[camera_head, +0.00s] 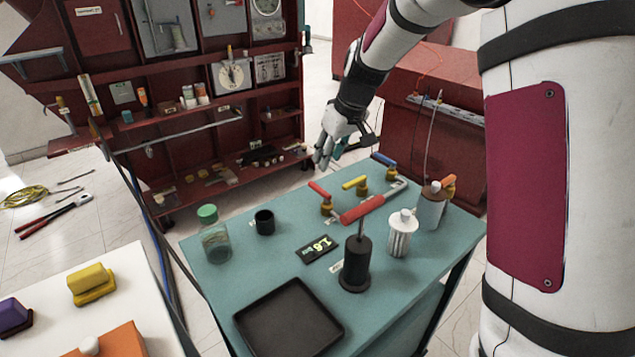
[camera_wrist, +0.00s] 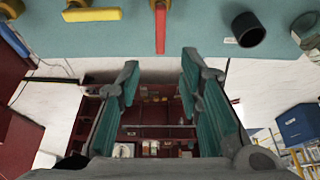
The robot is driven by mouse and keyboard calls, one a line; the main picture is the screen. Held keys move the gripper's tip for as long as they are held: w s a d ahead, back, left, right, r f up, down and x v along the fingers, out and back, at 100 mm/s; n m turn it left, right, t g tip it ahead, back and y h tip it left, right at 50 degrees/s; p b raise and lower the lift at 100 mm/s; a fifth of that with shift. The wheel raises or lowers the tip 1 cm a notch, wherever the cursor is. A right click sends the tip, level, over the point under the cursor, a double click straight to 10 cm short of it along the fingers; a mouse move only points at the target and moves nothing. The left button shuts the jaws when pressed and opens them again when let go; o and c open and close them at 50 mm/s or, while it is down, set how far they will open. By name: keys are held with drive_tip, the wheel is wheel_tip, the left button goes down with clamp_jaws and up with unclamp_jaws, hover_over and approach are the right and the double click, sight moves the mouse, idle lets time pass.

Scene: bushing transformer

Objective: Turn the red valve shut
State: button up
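The red valve (camera_head: 320,190) has a red lever handle on a brass body and stands at the back of the teal table, left of a yellow-handled valve (camera_head: 355,183). Its red handle (camera_wrist: 160,28) also shows at the top centre of the wrist view, pointing toward my gripper. My gripper (camera_head: 324,152) is beyond the table's back edge, apart from the valve. In the wrist view my gripper (camera_wrist: 160,80) has its two teal-padded fingers spread with nothing between them. The red handle lies past the gap between the fingertips.
A blue-handled valve (camera_head: 384,159) stands farther right. A black cup (camera_head: 264,222) and glass jar (camera_head: 215,240) are left. A red shelf (camera_head: 220,150) rises behind.

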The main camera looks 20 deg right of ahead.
sight(317, 186)
drive_tip(key=x, duration=1.1)
drive_tip(key=shift+f, duration=0.1)
clamp_jaws()
